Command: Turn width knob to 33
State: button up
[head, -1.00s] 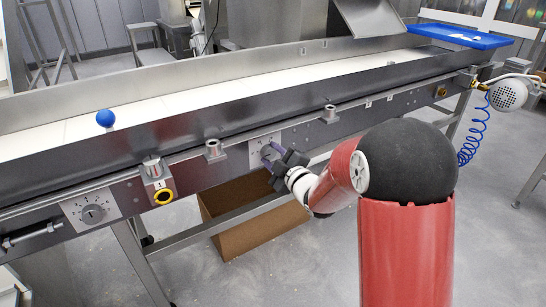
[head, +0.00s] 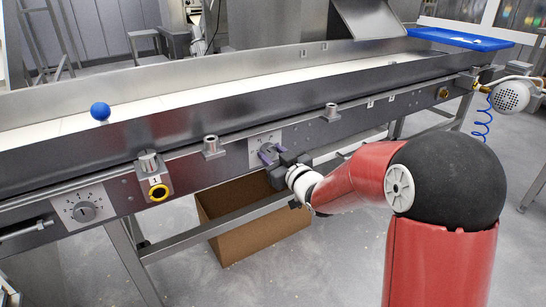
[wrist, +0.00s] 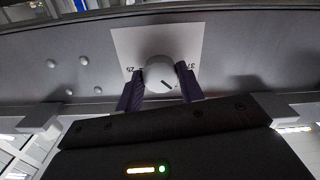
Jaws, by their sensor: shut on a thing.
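The width knob (wrist: 160,76) is a round grey dial on a pale scale plate (wrist: 128,42) on the conveyor's side. In the wrist view the plate shows 25 at the left and what looks like 37 at the right; other marks are hidden or too small. My gripper (wrist: 160,92) is shut on the knob, one purple-grey finger on each side. In the head view my gripper (head: 267,157) reaches the plate (head: 256,140) from the right and partly covers the knob.
A blue ball (head: 100,111) rests on the belt. A cardboard box (head: 240,240) stands below. Metal posts (head: 212,147) stick out along the rail.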

jog(key=shift+m, duration=1.1)
jog(key=o, duration=1)
jog(key=v, duration=0.7)
jog(key=shift+s+d, duration=0.25)
jog(key=shift+s, duration=0.1)
